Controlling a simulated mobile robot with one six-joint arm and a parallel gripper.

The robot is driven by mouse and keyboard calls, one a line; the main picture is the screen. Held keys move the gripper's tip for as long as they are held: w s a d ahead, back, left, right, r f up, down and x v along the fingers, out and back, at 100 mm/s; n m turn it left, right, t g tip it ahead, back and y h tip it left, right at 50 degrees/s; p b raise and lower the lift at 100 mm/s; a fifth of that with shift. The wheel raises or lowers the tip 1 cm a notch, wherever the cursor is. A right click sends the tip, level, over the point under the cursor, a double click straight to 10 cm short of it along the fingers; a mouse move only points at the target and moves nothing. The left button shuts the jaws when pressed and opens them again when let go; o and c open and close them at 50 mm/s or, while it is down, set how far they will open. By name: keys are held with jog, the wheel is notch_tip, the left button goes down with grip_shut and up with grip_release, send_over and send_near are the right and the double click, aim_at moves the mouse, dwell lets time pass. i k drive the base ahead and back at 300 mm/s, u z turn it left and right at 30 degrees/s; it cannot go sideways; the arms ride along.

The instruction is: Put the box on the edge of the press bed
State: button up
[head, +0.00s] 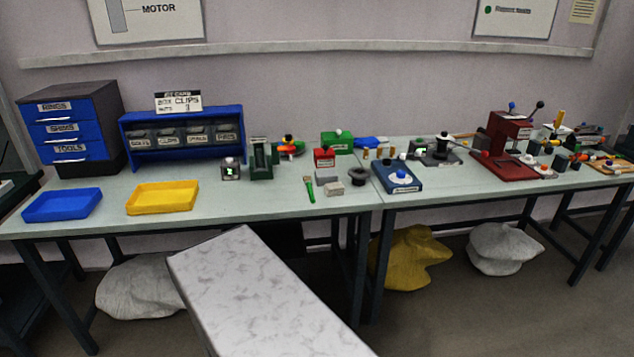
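A red press (502,132) with upright column and dark-knobbed levers stands on the right-hand table. Its low red bed (508,172) reaches forward, with small pale parts on it. Which thing is the task's box I cannot tell. A small red labelled box (324,159) stands near the middle of the benches. A green labelled box (337,141) stands behind it, and a small dark box with a green-lit face (231,170) stands farther left. My gripper is not in view.
A blue tray (62,217) and a yellow tray (162,210) lie on the left table. Sacks (410,262) lie under the tables. A pale speckled slab, likely mine, fills the lower middle.

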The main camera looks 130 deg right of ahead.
aim_at(518, 173)
jog(key=u, duration=0.05)
jog(key=k, duration=0.2)
jog(key=z, duration=3.25)
jog(key=k, duration=0.25)
jog(key=z, duration=1.45)
